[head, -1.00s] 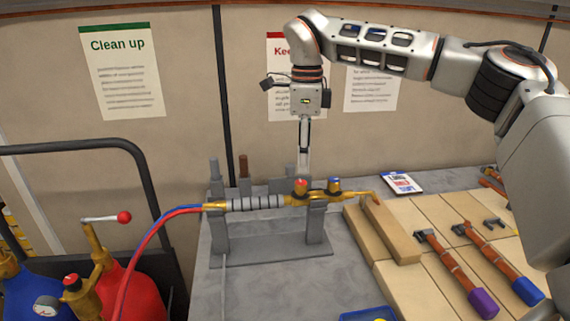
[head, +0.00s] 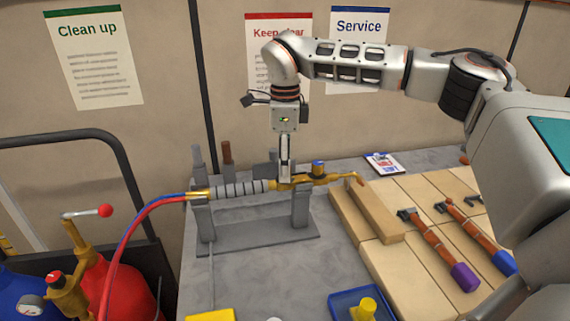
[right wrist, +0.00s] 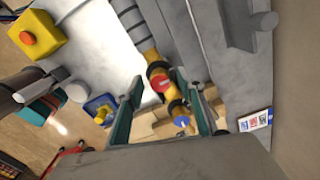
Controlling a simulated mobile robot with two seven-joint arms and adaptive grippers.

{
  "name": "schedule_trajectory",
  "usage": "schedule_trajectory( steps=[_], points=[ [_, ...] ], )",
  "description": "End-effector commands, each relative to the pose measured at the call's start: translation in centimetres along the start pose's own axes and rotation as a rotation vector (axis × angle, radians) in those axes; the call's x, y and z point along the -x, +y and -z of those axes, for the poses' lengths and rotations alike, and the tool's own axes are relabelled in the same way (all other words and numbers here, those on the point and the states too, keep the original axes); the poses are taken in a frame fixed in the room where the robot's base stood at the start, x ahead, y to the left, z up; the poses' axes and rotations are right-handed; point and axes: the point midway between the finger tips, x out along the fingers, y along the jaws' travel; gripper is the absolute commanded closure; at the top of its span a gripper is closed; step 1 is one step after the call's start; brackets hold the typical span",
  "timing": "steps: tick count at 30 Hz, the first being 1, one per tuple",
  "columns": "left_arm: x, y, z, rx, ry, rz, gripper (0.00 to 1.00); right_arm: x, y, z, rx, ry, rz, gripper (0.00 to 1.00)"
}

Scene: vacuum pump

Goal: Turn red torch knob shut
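The brass torch (head: 332,179) lies level on a grey stand (head: 258,236), with its red and blue hoses leaving at the left. My right gripper (head: 285,177) points straight down onto the torch and hides the red knob in the head view. In the right wrist view the red knob (right wrist: 160,84) sits between the fingertips of that gripper (right wrist: 159,80). The fingers are apart, with a small gap visible on each side of the knob. The blue knob (head: 318,167) is just right of the gripper. My left gripper is not in view.
Wooden blocks (head: 365,212) and tools with purple (head: 465,277) and blue handles lie right of the stand. A blue tray (head: 345,301) with a yellow piece is at the front. Red and blue gas cylinders stand at lower left.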

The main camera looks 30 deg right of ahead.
Motion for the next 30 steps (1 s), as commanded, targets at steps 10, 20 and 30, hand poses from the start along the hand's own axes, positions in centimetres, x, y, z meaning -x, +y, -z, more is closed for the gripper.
schedule_trajectory(
  steps=[10, 20, 30],
  points=[
    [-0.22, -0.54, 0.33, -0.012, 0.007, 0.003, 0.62, 0.01, 0.0, 0.0, 0.0, 0.0, 0.0, 1.0],
    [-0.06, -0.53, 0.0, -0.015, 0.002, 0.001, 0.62, 0.02, -0.01, -0.01, -0.05, 0.0, 0.0, 1.0],
    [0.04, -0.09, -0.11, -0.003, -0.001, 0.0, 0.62, 0.02, -0.01, -0.01, -0.289, 0.0, 0.0, 1.0]
  ],
)
